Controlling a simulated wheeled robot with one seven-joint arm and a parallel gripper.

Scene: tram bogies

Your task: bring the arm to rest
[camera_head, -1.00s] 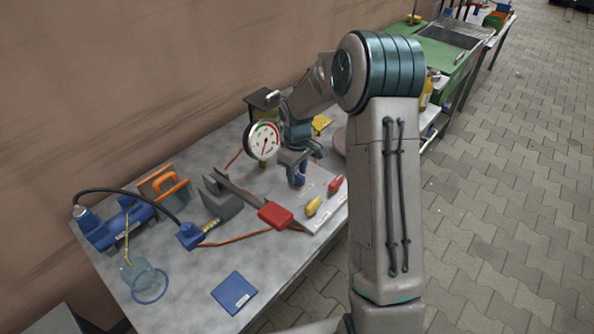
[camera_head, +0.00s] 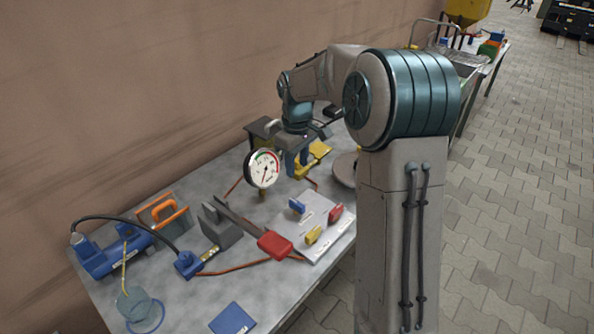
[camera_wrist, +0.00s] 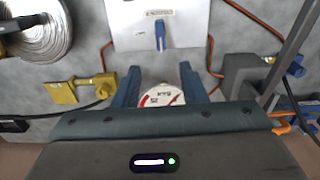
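My gripper (camera_head: 298,163) hangs from my raised arm above the back part of the workbench (camera_head: 190,300), behind and just right of the round dial gauge (camera_head: 263,168). In the wrist view my gripper (camera_wrist: 160,70) has its two blue fingers spread apart with nothing held between them. The gauge (camera_wrist: 162,97) shows beyond the gap, partly hidden by the gripper body. The pale plate (camera_head: 313,245) with a blue handle (camera_head: 297,205), a yellow handle (camera_head: 313,235) and a red handle (camera_head: 335,213) lies in front of the gripper, clear of it.
A yellow fitting (camera_head: 318,152) and a round silvery object (camera_head: 344,170) are close to the gripper. A red-handled tool (camera_head: 275,245), a grey block (camera_head: 222,226), an orange-handled box (camera_head: 163,213) and a blue pump-like unit (camera_head: 115,255) stand on the bench. Open paved floor (camera_head: 510,220) lies at right.

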